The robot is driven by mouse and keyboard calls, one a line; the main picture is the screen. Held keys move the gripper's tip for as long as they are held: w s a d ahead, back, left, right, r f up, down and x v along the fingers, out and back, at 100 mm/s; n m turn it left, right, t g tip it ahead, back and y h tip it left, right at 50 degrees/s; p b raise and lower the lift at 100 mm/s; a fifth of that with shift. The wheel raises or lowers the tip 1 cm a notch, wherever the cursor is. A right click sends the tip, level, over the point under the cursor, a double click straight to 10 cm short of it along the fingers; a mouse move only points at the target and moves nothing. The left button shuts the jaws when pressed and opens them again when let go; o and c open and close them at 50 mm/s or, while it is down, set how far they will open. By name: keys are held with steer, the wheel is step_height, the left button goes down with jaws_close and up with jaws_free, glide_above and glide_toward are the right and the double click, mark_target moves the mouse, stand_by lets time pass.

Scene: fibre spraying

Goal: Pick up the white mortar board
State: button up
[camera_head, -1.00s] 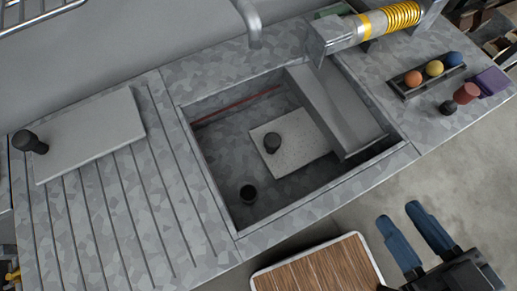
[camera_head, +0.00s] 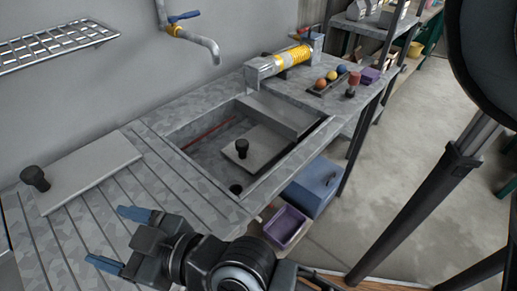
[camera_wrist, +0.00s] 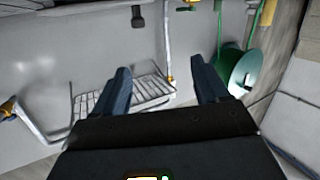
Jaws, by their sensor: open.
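A pale flat board (camera_head: 92,174) with a black knob (camera_head: 34,178) at its left end lies on the ribbed drainboard at the left. A second pale board (camera_head: 268,148) with a black knob (camera_head: 241,148) lies inside the sink. I cannot tell from the pictures which one is the mortar board. My gripper (camera_head: 119,239) is open and empty, its blue fingers pointing left over the drainboard's front part, apart from both boards. The wrist view shows the open fingers (camera_wrist: 160,68) with a wall and wire rack beyond, and no board.
A tap (camera_head: 197,42) hangs over the sink (camera_head: 322,133) from the wall. A wire rack (camera_head: 55,46) is on the wall at upper left. A yellow-banded cylinder (camera_head: 285,60) and small coloured balls sit right of the sink. Blue (camera_head: 318,185) and purple (camera_head: 285,226) boxes stand below the counter.

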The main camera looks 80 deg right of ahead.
steer(key=w+d+r+n+y+b, duration=0.1)
steer(key=w+d+r+n, duration=0.15)
steer(key=w, duration=0.25)
steer(key=w+d+r+n+t+y+b, duration=0.1)
steer(key=w+d+r+n, duration=0.15)
steer(key=w, duration=0.25)
steer(key=w+d+r+n+y+b, duration=0.1)
steer(key=w+d+n, duration=0.1)
steer(key=w+n, duration=0.15)
steer(key=w+d+n+g+y+b, duration=0.1)
steer(key=w+d+n+g+b, duration=0.2)
steer(key=d+n, duration=0.65)
steer(key=n+g+h+b, duration=0.3)
steer(key=n+g+b, duration=0.2)
steer(key=n+g, duration=0.8)
glide_above(242, 142)
steer(key=shift+m+g, duration=0.8)
step_height(242, 142, down, 14)
steer(key=shift+w+a+r, duration=0.1)
steer(key=shift+r, duration=0.1)
steer(key=shift+f, duration=3.85)
steer(key=shift+c, duration=0.5)
jaws_close()
